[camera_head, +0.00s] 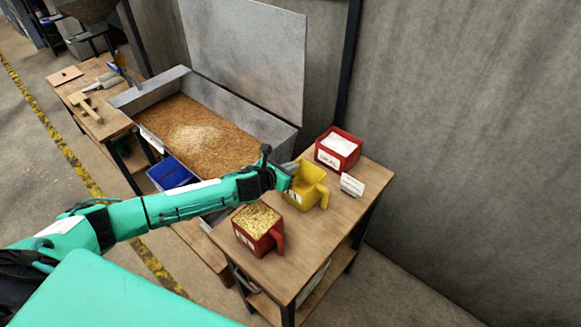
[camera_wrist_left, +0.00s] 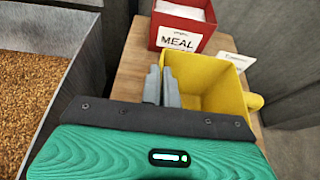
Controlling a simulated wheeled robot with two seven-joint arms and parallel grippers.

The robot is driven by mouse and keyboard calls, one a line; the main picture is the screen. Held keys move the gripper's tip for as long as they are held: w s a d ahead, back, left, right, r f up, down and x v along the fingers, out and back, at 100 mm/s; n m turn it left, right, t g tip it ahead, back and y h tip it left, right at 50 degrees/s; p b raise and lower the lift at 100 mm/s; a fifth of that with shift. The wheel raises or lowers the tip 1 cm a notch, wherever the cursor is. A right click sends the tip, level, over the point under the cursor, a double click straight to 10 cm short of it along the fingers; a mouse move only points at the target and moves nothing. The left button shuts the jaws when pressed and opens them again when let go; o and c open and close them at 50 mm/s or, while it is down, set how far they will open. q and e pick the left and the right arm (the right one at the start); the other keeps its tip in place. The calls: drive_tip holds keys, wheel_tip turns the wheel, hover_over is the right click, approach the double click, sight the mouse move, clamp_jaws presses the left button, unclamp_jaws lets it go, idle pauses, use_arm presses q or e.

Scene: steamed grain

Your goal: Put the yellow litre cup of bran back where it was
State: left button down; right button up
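The yellow cup (camera_head: 316,174) is at the table's middle, its handle pointing right. In the left wrist view the yellow cup (camera_wrist_left: 215,85) shows a plain yellow inside; I see no bran in the visible part. My left gripper (camera_head: 286,178) is at the cup's left wall. In the wrist view its two grey fingers (camera_wrist_left: 162,88) stand close together, one on each side of that wall, pinching it. I cannot tell whether the cup's base touches the table. My right gripper is not in view.
A red cup of pale flakes (camera_head: 257,219) stands at the table's near left. A red box labelled MEAL (camera_head: 338,149) and a white card (camera_head: 352,185) are behind and right. A metal bin of grain (camera_head: 150,110) lies left. Free wood (camera_head: 312,232) shows in front.

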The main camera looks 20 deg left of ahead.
use_arm(q)
drive_tip(key=c, duration=2.1)
unclamp_jaws()
drive_tip(key=shift+f, duration=0.15)
drive_tip(key=o, duration=0.4)
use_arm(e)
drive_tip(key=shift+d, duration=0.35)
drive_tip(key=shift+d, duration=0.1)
